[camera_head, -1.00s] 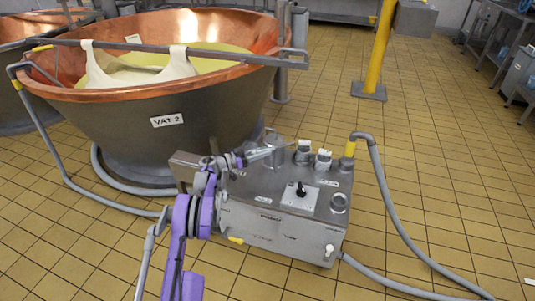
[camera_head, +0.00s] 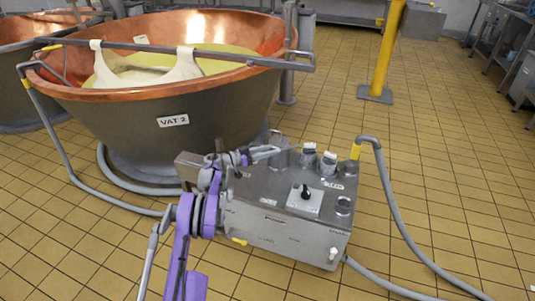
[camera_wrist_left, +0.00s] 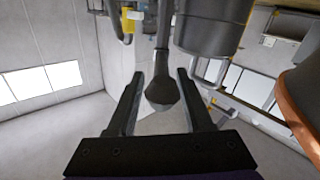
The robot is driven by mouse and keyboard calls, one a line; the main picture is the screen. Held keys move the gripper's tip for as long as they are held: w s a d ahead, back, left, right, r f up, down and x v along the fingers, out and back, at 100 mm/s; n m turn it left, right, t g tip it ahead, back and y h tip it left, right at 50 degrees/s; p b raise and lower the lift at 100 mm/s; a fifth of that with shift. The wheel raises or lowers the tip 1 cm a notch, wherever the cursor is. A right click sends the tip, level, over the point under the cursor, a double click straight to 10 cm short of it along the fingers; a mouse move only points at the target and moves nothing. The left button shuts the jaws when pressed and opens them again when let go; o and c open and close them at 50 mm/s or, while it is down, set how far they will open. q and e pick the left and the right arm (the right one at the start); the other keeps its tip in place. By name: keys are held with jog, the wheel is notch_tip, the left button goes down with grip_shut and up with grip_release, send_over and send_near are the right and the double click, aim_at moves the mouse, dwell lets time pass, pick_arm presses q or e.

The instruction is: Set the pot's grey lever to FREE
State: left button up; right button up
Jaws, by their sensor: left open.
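The pot (camera_head: 282,158) is a small grey metal cylinder on top of a steel control box (camera_head: 270,236). In the left wrist view a dark grey cylinder (camera_wrist_left: 212,28), which looks like the pot, fills the upper middle. A dark grey lever (camera_wrist_left: 162,92) with a rounded end stands between my open left fingers (camera_wrist_left: 160,100), with a gap on each side. In the head view my left gripper (camera_head: 270,152) is at the pot's near left side; the lever cannot be made out there. Its setting cannot be read. My right gripper is not in view.
A black knob (camera_head: 305,192) on a white plate and two grey knobs (camera_head: 308,155) (camera_head: 328,163) sit on the box top. The copper vat (camera_head: 160,100) stands behind. A grey hose (camera_head: 390,200) runs down at the right. Tiled floor is free at the right.

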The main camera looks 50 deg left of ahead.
pick_arm(q)
notch_tip(320, 180, up, 8)
jog(key=shift+r+p, duration=0.2)
jog(key=shift+p, duration=0.65)
jog(key=shift+d+f, duration=0.1)
jog(key=shift+f, duration=0.05)
jog(key=c, duration=0.4)
jog(key=f+y, duration=0.1)
jog(key=d+f+m+y, duration=0.1)
jog(key=shift+w+d+m+y, duration=0.1)
jog(key=shift+d+m+y, duration=0.1)
jog(key=shift+m+y, duration=0.1)
grip_shut()
jog(key=s+d+f+m+g+y+p, duration=0.1)
jog(key=s+d+f+m+y, duration=0.1)
jog(key=s+d+m+y, duration=0.4)
jog(key=s+d+f+m+g+y+p, duration=0.1)
jog(key=s+d+f+m+y, duration=0.2)
jog(key=s, duration=0.4)
jog(key=w+a+f+y+b, duration=0.1)
jog(key=w+a+f, duration=0.1)
jog(key=w+a, duration=0.5)
jog(key=shift+w+a+n, duration=0.3)
jog(key=shift+w+n, duration=0.1)
jog(key=shift+w, duration=1)
